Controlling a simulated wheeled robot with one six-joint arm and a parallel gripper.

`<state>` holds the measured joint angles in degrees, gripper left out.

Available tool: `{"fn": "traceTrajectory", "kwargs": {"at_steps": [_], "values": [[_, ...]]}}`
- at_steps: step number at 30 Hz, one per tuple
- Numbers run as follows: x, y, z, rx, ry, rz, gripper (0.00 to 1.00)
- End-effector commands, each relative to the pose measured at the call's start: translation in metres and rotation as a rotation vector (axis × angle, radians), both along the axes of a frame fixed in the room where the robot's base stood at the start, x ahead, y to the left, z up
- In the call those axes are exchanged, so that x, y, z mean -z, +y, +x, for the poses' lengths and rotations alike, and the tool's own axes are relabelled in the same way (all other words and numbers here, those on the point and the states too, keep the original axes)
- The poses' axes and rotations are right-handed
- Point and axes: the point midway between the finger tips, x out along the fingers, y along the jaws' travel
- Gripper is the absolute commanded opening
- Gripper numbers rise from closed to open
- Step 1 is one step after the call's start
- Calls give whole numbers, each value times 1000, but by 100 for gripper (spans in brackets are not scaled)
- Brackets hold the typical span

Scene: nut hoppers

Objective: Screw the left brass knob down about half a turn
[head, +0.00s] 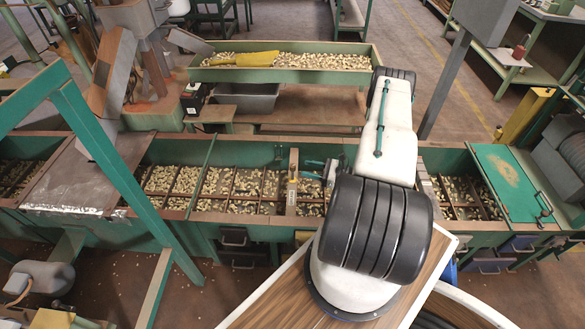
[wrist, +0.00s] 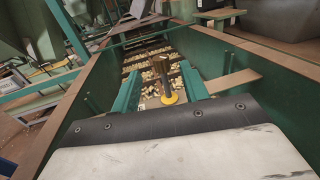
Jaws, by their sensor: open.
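In the head view the knob (head: 292,186) is small, at a narrow wooden crosspiece over the hopper. My gripper (wrist: 159,88) is open, with one green finger on each side of the knob in the picture and nothing held. In the head view my gripper (head: 312,169) points left, just right of the crosspiece. I cannot tell whether the fingertips reach around the knob. A second knob is not visible; my arm covers part of the hopper.
The long green hopper (head: 250,232) has compartments of nuts. Its side walls (wrist: 235,58) flank my gripper. A brown ledge (wrist: 232,82) juts in at the right. A green nut trough (head: 285,76) stands behind, and a slanted green frame (head: 115,165) is at the left.

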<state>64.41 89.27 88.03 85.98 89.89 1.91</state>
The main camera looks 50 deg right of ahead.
Motion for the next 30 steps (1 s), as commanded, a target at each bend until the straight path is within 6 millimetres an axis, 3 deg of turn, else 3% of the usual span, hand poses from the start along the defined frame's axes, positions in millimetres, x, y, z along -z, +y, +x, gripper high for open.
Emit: {"fn": "traceTrajectory", "kwargs": {"at_steps": [5,18,29,30], "values": [[11,4,3,27,2,16,45],[10,33,58,25,2,15,45],[10,36,64,27,2,15,45],[10,36,64,27,2,15,34]]}}
